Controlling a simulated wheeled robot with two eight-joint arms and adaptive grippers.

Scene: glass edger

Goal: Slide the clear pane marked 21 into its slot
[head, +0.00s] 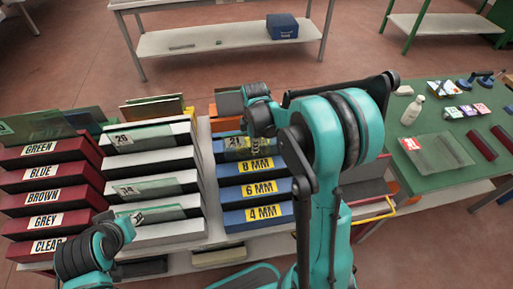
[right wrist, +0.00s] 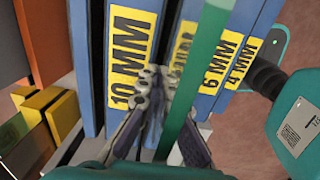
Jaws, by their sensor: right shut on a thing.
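The clear pane marked 21 (head: 235,143) is at the top of the blue rack (head: 225,192), above the 8 MM label. In the right wrist view its green edge (right wrist: 205,55) runs between the 10 MM label and the 6 MM label, partly covering the label between them. My right gripper (head: 262,125) is shut on this pane; its fingers also show in the right wrist view (right wrist: 168,115). I cannot tell how deep the pane sits among the blue dividers. My left gripper (head: 122,226) is low beside the white rack; its jaws are unclear.
A maroon rack (head: 55,200) with colour labels stands at the left. The white rack (head: 155,155) beside it holds panes with number tags. A green table (head: 405,180) at right carries a pane, a bottle and small items. A shelf with a blue box (head: 282,26) stands behind.

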